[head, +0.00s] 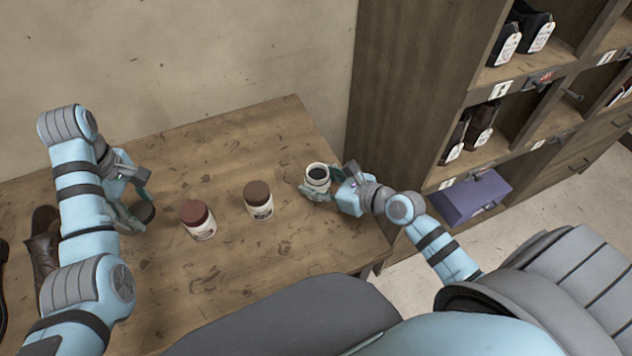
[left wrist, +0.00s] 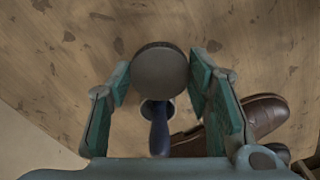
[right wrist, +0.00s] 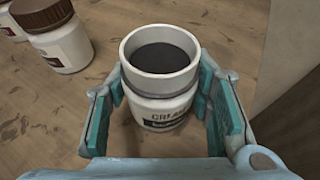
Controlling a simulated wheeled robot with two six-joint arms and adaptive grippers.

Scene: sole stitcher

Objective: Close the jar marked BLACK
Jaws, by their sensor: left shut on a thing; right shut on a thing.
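An open white jar (head: 317,180) with black contents is near the right end of the table. My right gripper (head: 328,186) is shut around its body. In the right wrist view the jar (right wrist: 160,88) is upright and lidless; its label begins with "CREA", and the lower word is too small to read. My left gripper (head: 138,208) is shut on a dark round lid (head: 146,213) at the left of the table. In the left wrist view the lid (left wrist: 160,70) sits between the fingers, its flat face toward the camera.
Two white jars with brown-red lids, one at left (head: 198,220) and one nearer the middle (head: 258,200), stand between my grippers. A brown shoe (head: 44,248) lies at the far left. A blue-handled item (left wrist: 159,130) shows below the lid. A shelf unit (head: 410,90) stands at the right.

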